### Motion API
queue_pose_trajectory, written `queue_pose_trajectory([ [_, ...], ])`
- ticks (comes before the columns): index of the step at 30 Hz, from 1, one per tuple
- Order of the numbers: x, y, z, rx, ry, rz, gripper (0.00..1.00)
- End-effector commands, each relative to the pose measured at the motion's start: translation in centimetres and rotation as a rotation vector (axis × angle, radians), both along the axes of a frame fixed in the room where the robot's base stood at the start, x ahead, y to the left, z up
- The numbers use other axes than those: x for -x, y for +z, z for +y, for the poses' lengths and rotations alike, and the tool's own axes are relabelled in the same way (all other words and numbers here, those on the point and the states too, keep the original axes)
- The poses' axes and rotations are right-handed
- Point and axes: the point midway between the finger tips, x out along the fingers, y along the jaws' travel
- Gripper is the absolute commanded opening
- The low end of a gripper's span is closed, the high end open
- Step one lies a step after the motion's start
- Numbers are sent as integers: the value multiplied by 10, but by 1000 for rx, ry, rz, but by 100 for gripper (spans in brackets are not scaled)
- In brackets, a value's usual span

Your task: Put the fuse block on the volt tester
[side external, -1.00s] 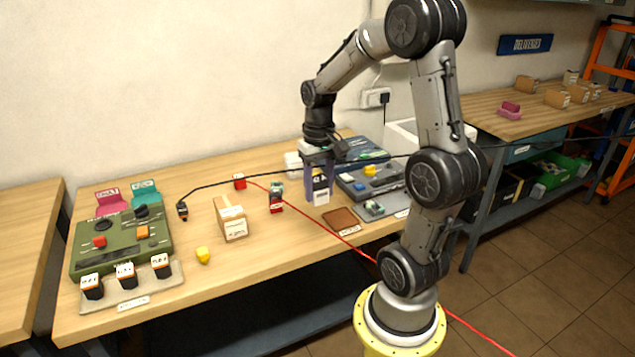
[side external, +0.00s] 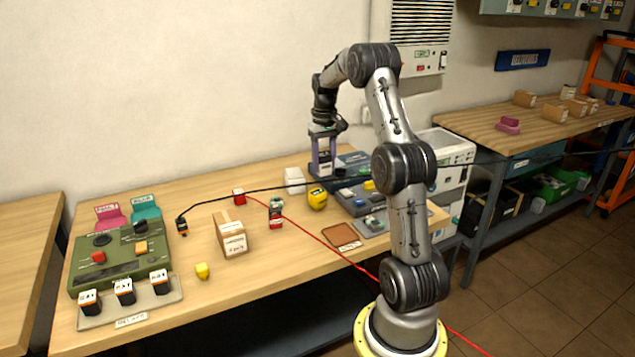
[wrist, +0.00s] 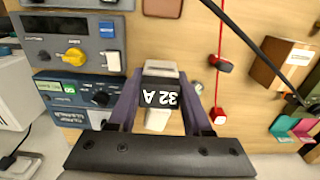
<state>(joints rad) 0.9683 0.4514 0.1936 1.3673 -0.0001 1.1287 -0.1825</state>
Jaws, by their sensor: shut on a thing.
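My gripper (side external: 322,170) has its purple fingers shut on a dark and pale block marked "32 A" (wrist: 160,97), which I take to be the fuse block. In the side view the block (side external: 324,159) is upright between the fingers, above the back of the bench. A blue-grey device with a black dial (wrist: 75,90), probably the volt tester, lies left of my gripper in the wrist view. In the side view my gripper hides part of that device (side external: 352,158). The block looks apart from it.
A grey panel with a yellow knob (wrist: 73,38) lies beside the blue device. A yellow rounded item (side external: 317,199), a white box (side external: 294,179), a carton (side external: 231,234) and a green panel (side external: 120,260) share the bench. Black and red cables cross it.

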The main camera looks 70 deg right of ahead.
Motion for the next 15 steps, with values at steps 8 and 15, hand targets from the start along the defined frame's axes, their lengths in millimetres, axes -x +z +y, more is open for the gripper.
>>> queue_pose_trajectory([
  [8,-25,-43,-36,-1,0,1,0],
  [15,-33,-59,-48,0,0,0,0],
])
